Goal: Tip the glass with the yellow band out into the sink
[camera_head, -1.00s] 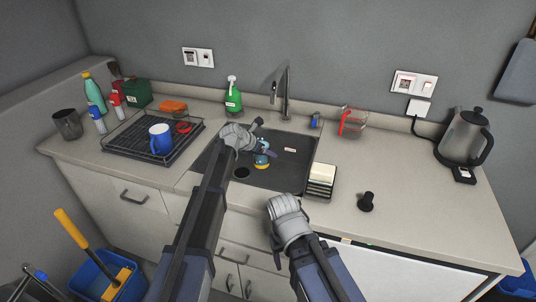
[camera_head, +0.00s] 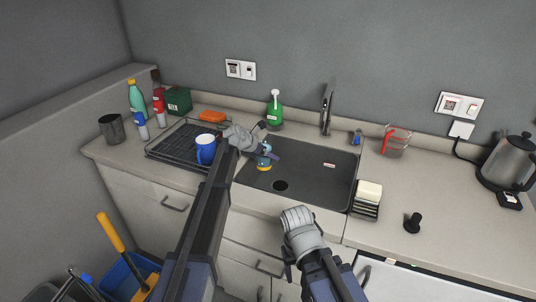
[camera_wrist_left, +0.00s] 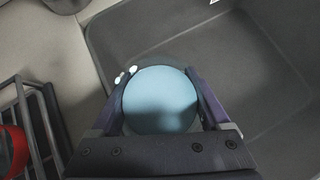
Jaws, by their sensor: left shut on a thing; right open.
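The glass with the yellow band (camera_head: 264,161) shows small in the head view, pale blue above and yellow near its lower end. My left gripper (camera_head: 267,149) is shut on it and holds it over the left part of the dark sink (camera_head: 315,172). In the left wrist view the glass shows as a pale blue round face (camera_wrist_left: 160,100) between the two fingers (camera_wrist_left: 160,97). It looks about upright; whether liquid is inside I cannot tell. My right gripper (camera_head: 297,216) is open and empty in front of the counter, its fingers mostly hidden.
A dish rack (camera_head: 172,150) with a blue mug (camera_head: 205,149) stands left of the sink, close to my left arm. The faucet (camera_head: 327,110) and a green soap bottle (camera_head: 275,110) stand behind. A sponge holder (camera_head: 366,205) stands at the sink's right. The drain (camera_head: 280,186) is clear.

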